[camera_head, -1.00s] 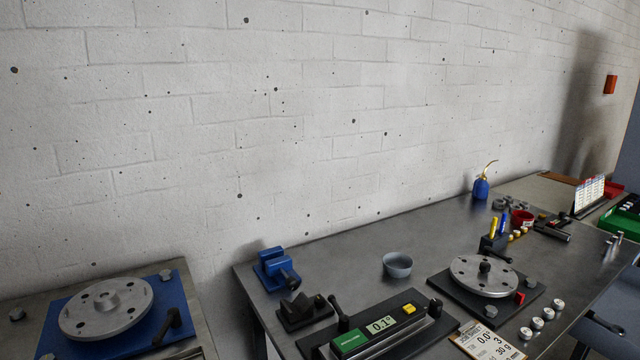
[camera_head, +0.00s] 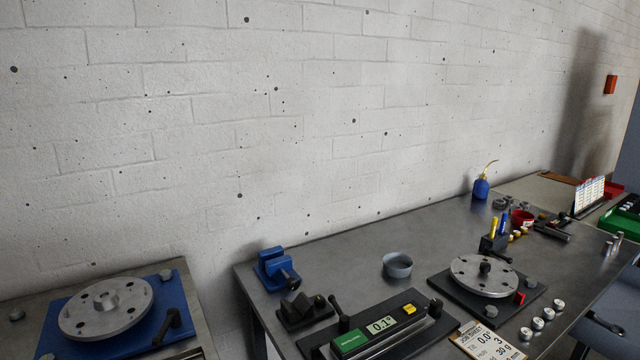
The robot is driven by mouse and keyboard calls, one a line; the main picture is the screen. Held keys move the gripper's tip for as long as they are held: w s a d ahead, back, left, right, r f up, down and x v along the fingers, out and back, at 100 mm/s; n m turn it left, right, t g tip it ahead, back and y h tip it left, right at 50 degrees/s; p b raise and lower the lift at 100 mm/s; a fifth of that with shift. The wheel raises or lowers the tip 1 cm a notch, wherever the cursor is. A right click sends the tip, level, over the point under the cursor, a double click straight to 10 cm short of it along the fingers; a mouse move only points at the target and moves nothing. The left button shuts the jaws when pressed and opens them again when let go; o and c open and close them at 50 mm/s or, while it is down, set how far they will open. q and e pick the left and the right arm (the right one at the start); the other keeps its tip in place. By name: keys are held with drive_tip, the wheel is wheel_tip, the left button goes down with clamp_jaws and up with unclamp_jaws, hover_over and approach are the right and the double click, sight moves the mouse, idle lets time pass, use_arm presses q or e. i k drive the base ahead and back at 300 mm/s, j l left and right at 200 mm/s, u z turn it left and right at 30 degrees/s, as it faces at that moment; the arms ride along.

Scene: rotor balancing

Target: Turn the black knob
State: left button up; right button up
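A silver rotor disc (camera_head: 458,276) lies on a black base plate (camera_head: 438,283) at the right of the bench, with a small black knob (camera_head: 485,267) at its centre. A level device with a green panel (camera_head: 349,342) and a display reading 0.1° (camera_head: 382,325) stands in front of it to the left. It has a black upright handle (camera_head: 341,312) at its left and a smaller black knob (camera_head: 435,308) at its right. I cannot tell which black part the task names. Neither gripper shows in the head view.
A blue vise (camera_head: 275,264), a grey bowl (camera_head: 397,265) and a blue oil can (camera_head: 481,188) stand on the bench. A job sheet (camera_head: 488,342) and several silver weights lie at the front. Another disc (camera_head: 105,309) lies on a blue plate at the left, across a gap.

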sight(435, 308)
drive_tip(key=l+u, duration=0.3)
drive_tip(key=l, duration=0.2)
drive_tip(key=l+u, duration=0.25)
drive_tip(key=l, duration=0.25)
drive_tip(key=k+l+u, duration=0.15)
drive_tip(key=l+u, duration=0.15)
drive_tip(key=l, duration=0.2)
